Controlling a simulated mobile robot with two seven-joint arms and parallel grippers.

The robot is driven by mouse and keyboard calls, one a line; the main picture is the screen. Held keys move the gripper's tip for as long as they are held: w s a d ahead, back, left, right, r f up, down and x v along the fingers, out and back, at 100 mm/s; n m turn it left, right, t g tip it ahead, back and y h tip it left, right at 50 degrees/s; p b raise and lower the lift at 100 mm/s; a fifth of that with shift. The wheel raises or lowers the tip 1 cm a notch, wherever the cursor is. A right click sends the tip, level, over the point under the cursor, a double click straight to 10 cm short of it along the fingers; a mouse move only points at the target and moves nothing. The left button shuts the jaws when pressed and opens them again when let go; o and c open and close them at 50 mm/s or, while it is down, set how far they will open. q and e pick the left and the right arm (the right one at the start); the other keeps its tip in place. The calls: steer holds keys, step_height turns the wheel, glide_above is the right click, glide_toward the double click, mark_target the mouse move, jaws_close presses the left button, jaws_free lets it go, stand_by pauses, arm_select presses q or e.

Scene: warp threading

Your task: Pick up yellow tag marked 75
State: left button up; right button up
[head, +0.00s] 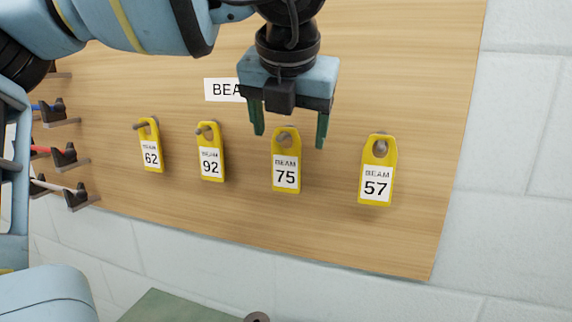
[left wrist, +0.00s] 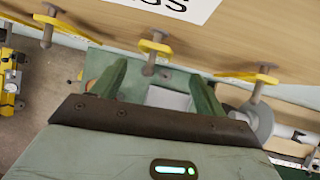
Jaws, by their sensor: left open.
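The yellow tag marked 75 (head: 286,178) hangs by its top hole on a peg on the wooden board. My left gripper (head: 290,138) points down, open and empty, with its green fingers to either side of the tag's top in the head view. In the left wrist view, a yellow tag on a peg (left wrist: 155,46), seen from above, lies just past and between the open fingers (left wrist: 158,88); its number is hidden there. I cannot tell the exact gap between the fingers and the board. My right gripper is not in view.
Tags 62 (head: 151,146) and 92 (head: 211,158) hang to the left, tag 57 (head: 377,178) to the right. A white sign (head: 222,89) is partly hidden behind my gripper. Holders with coloured pieces (head: 64,155) sit at far left. The board below the tags is clear.

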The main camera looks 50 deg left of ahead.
mark_target(286, 152)
arm_select(q)
steer(key=x, duration=0.2)
steer(key=p+x, duration=0.1)
steer(key=x, duration=0.2)
steer(key=shift+a+r, duration=0.2)
steer(key=shift+a, duration=0.2)
steer(key=c, duration=1)
steer(key=shift+c, duration=0.2)
